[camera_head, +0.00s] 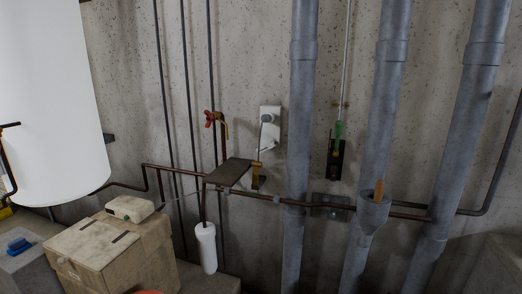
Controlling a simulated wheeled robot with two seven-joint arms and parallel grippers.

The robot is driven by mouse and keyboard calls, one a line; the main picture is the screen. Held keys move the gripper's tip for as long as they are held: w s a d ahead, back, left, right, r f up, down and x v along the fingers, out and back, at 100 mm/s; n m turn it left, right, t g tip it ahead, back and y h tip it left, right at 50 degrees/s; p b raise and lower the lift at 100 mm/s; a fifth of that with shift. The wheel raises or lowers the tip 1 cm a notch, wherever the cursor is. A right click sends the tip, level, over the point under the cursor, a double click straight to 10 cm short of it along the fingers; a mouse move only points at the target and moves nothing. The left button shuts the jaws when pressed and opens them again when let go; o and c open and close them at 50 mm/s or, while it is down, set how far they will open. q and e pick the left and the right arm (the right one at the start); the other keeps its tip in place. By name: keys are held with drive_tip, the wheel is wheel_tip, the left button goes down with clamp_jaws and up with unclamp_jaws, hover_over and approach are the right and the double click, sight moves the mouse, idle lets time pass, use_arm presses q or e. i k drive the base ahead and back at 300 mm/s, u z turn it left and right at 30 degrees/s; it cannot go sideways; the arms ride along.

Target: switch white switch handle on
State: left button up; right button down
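A white switch plate (276,112) is fixed to the concrete wall near the middle of the camera_head view, just left of a thick grey pipe. A light-coloured handle-like part (267,148) juts out at its lower end. The part is small, and I cannot tell its exact position. A round light fitting sits on the upper plate. Neither of my grippers shows in this view.
A red-handled tap (211,118) and a dark shelf (228,172) are left of and below the switch. A green-handled device (338,132) hangs to the right. Thick grey pipes (301,100) run vertically. A cardboard box (110,250) stands lower left below a white tank (50,100).

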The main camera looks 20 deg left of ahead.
sight(266, 147)
drive_tip(key=u, duration=0.45)
drive_tip(key=i, duration=0.7)
drive_tip(key=u, duration=0.75)
